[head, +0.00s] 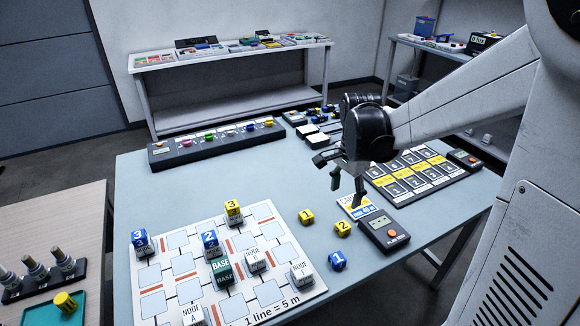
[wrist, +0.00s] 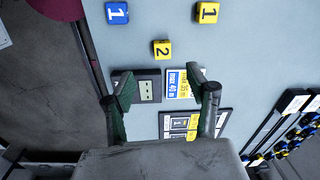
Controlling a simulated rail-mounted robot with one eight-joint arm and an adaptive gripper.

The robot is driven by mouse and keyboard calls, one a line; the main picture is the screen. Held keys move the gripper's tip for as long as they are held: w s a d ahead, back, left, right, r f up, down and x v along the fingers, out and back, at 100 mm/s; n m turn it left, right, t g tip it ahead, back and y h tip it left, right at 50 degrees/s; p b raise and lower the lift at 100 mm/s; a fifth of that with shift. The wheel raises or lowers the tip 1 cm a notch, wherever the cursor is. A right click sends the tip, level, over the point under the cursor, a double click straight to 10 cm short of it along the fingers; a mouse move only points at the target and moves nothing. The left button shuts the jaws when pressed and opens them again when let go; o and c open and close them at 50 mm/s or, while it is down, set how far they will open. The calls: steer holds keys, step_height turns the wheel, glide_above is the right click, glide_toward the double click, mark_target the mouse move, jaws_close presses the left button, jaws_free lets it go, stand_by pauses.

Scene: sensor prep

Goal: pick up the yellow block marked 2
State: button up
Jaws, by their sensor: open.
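The yellow block marked 2 (head: 343,228) lies on the table, just left of the black meter with an orange button. In the wrist view the same yellow block (wrist: 162,49) sits beyond the fingertips, between and above them in the picture. My gripper (head: 348,184) is open and empty, above the table near the small printed card. In the wrist view its two fingers (wrist: 166,88) are spread wide, with the meter and the card showing between them. Nothing touches the block.
A yellow block marked 1 (head: 306,217) and a blue block marked 1 (head: 338,260) lie close by. The meter (head: 384,230) and the card (head: 352,203) are beside the block. A white grid board (head: 222,304) with several blocks lies to the left. A numbered panel (head: 437,178) lies to the right.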

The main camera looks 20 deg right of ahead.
step_height(320, 180, down, 2)
steer(key=d+m, duration=0.1)
steer(key=d, duration=0.1)
steer(key=b, duration=0.1)
glide_above(343, 225)
steer(key=shift+g, duration=0.3)
steer(key=f, duration=0.8)
steer(key=shift+s+a+f, duration=0.3)
steer(key=shift+s+f, duration=0.05)
steer(key=shift+s, duration=0.05)
steer(key=shift+w+d+f+b, duration=0.15)
steer(key=shift+w+f, duration=0.05)
steer(key=shift+f, duration=1.1)
steer(key=shift+w+d+f+b, duration=0.1)
steer(key=shift+w+f+b, duration=0.05)
steer(key=shift+f, duration=1.15)
steer(key=shift+c, duration=0.6)
steer(key=c, duration=0.9)
steer(key=shift+r, duration=0.1)
steer(key=shift+c, duration=0.2)
